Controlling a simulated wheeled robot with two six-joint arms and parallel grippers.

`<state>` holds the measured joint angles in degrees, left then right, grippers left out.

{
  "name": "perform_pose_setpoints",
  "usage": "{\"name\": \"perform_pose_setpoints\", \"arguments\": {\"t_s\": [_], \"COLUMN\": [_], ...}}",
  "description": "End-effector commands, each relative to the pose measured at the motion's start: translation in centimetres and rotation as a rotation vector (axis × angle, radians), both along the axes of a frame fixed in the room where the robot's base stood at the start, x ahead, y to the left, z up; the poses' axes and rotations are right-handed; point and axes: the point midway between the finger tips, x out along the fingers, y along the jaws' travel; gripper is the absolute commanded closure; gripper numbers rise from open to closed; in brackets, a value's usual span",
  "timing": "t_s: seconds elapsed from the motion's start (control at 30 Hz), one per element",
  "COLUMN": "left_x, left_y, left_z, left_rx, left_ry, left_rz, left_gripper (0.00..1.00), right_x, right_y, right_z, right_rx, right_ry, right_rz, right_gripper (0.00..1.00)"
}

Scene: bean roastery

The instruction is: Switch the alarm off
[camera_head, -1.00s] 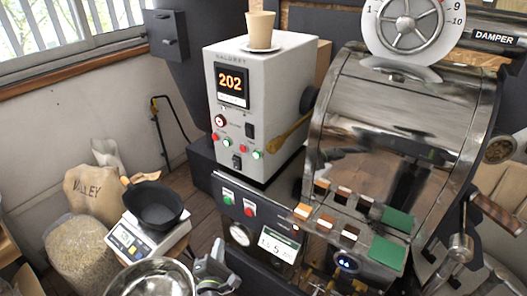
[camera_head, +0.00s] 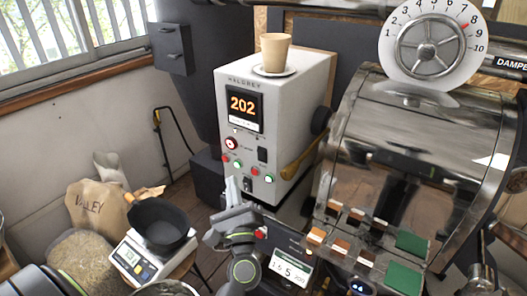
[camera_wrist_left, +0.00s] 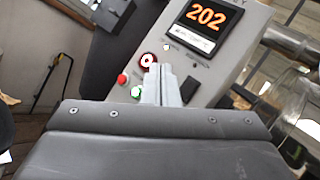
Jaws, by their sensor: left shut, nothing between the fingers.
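The grey control box (camera_head: 290,100) stands beside the roaster, its orange display (camera_head: 243,105) reading 202. Below the display are a red-ringed round control (camera_head: 231,144), a black rocker (camera_head: 262,154), red and green buttons (camera_head: 268,180) and a small black switch (camera_head: 247,184). I cannot read which one belongs to the alarm. My left gripper (camera_head: 233,188) is shut and empty, its tips in front of the panel's lower left. In the left wrist view the fingers (camera_wrist_left: 161,85) overlap the panel beside the red-ringed control (camera_wrist_left: 148,60) and a green button (camera_wrist_left: 137,92). Contact cannot be told.
A paper cup (camera_head: 275,52) on a saucer stands on the box. The roaster drum (camera_head: 400,150) and a wooden handle (camera_head: 301,160) are to the right. A scale (camera_head: 135,262) with a black pan (camera_head: 160,226) and a sack (camera_head: 97,207) are at left.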

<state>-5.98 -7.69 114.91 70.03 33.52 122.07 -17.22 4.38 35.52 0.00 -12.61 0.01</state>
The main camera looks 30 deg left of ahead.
Motion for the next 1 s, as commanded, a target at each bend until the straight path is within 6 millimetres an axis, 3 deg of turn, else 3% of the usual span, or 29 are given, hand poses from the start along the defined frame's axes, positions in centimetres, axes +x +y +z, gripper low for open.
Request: {"name": "perform_pose_setpoints", "arguments": {"t_s": [0.27,0.7,1.0], "left_x": [0.7,6.5,8.6], "left_y": [-0.1,-0.5,-0.7], "left_z": [0.1,0.8,1.0], "left_rx": [0.004,0.004,0.004], "left_ry": [0.002,0.002,0.003], "left_rz": [-0.002,-0.002,-0.001], "left_gripper": [1.0,1.0,1.0], "right_x": [0.0,0.0,0.0], "right_y": [-0.3,-0.3,-0.4], "right_z": [0.3,1.4,0.9], "right_rx": [-0.003,-0.004,-0.004], "right_ry": [0.0,-0.001,-0.001], "right_rz": [0.002,0.002,0.002], "right_gripper": [1.0,1.0,1.0]}}
